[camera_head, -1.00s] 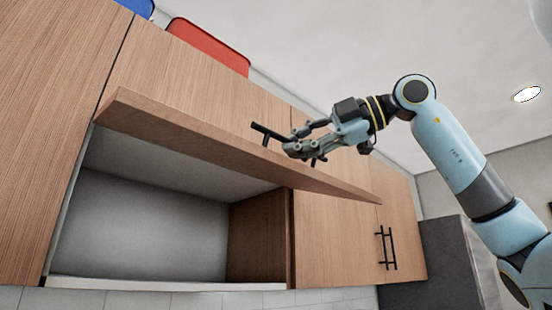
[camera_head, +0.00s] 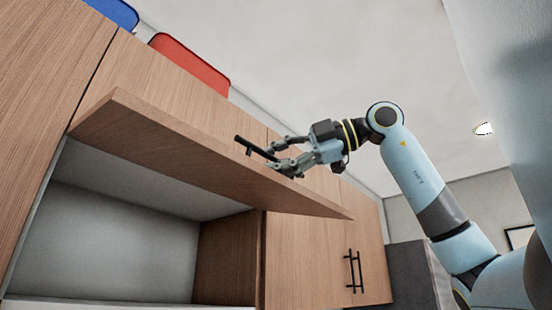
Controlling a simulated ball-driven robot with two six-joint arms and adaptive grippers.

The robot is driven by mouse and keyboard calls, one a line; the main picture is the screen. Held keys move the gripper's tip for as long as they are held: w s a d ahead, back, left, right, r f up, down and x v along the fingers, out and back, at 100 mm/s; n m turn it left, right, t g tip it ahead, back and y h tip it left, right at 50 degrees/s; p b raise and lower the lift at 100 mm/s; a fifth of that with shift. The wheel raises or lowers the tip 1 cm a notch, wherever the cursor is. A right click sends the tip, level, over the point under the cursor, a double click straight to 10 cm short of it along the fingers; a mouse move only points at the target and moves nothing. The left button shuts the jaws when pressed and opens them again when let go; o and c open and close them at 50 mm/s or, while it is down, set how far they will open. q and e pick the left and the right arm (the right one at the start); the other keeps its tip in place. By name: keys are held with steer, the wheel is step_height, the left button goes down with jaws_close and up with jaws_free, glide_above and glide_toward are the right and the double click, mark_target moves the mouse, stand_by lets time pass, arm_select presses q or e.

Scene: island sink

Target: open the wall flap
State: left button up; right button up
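The wall flap (camera_head: 190,162) is a wooden panel hinged along its top, swung up and outward over an open, empty cabinet compartment (camera_head: 110,235). A black bar handle (camera_head: 255,148) sits on its outer face near the free edge. My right gripper (camera_head: 280,168) is at the right end of this handle, with its fingers around or beside the bar. The fingers look slightly apart, and whether they grip the bar is unclear. My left gripper is not in view.
A closed cabinet door with a black vertical handle (camera_head: 354,271) is right of the compartment. A red object (camera_head: 190,65) and a blue object (camera_head: 116,12) stand on top of the cabinets. A grey tall unit (camera_head: 412,275) is at lower right. A pale blurred surface (camera_head: 510,80) fills the upper right.

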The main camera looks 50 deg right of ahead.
steer(key=shift+s, duration=0.1)
step_height(320, 180, up, 10)
steer(key=shift+r, duration=0.1)
stand_by(0.7)
